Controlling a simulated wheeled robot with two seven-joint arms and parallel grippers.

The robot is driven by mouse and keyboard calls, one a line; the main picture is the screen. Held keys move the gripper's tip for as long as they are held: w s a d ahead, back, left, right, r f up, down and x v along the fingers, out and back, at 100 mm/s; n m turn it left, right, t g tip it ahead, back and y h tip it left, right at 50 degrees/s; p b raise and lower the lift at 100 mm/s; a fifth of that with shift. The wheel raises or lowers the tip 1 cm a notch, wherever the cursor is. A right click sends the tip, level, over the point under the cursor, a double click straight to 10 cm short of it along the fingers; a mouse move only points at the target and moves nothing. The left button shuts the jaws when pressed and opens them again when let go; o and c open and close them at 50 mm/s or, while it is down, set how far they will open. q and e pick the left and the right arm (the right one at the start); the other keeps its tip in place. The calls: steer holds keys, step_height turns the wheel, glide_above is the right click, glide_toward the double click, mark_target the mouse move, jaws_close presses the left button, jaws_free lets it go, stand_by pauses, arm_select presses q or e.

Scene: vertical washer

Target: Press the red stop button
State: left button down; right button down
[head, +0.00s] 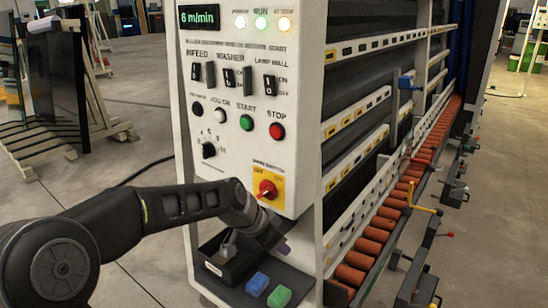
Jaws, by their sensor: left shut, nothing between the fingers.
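The red stop button (277,131) is at the right of the lower button row on the white control panel (215,165), under the label STOP. The green start button (246,122) is just left of it. My left arm comes in from the left, and my left gripper (280,246) is below the panel, over the dark shelf. It is well below the stop button and apart from it. The gripper is shut and empty, small and dark against the shelf. My right gripper is out of view.
A red rotary switch on a yellow plate (267,189) sits just above my left gripper. A black bin (222,262), a blue block (257,284) and a green block (279,297) are on the shelf. Orange rollers (373,234) run along the machine's right side.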

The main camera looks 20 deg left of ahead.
mark_target(276, 132)
arm_select(q)
steer(key=s+a+r+m, duration=0.1)
steer(key=s+a+r, duration=0.1)
steer(key=r, duration=0.7)
steer(key=s+a+r+m+t, duration=0.1)
steer(key=s+r, duration=0.3)
steer(key=r, duration=0.6)
steer(key=s+a+r+m+t+p, duration=0.1)
steer(key=s+a+r+m, duration=0.2)
steer(key=r, duration=0.7)
steer(key=shift+s+a, duration=0.2)
steer(key=shift+a, duration=0.2)
steer(key=shift+w, duration=0.2)
steer(key=w+d+p, duration=0.2)
steer(key=w+p, duration=0.2)
steer(key=w, duration=0.4)
steer(key=shift+d, duration=0.15)
steer(key=shift+w+f+t, duration=0.1)
steer(key=shift+t, duration=0.2)
steer(key=shift+w, duration=0.15)
steer(key=shift+w+d+p, duration=0.1)
steer(key=shift+w+p, duration=0.15)
steer(key=shift+p, duration=0.05)
